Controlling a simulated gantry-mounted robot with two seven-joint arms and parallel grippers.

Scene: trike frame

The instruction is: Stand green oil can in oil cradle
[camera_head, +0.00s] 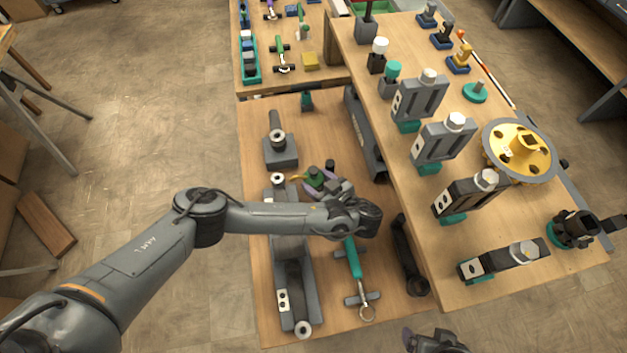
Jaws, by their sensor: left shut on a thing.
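The green oil can (315,175) is on the lower wooden table, with a yellow piece, probably its spout, pointing left. My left gripper (318,182) is shut on the can, and its purple fingers and wrist hide much of it. I cannot tell whether the can touches the table. I cannot make out for sure which fixture is the oil cradle. My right gripper (422,341) is partly in view at the bottom edge, apart from everything, and its jaw opening is unclear.
Grey fixtures (281,150) stand left of the can. A teal-handled tool (353,258) and a dark bar (409,255) lie in front. The higher table at right holds several grey blocks (443,141) and a yellow wheel (519,150). Some bare wood shows at the lower table's back.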

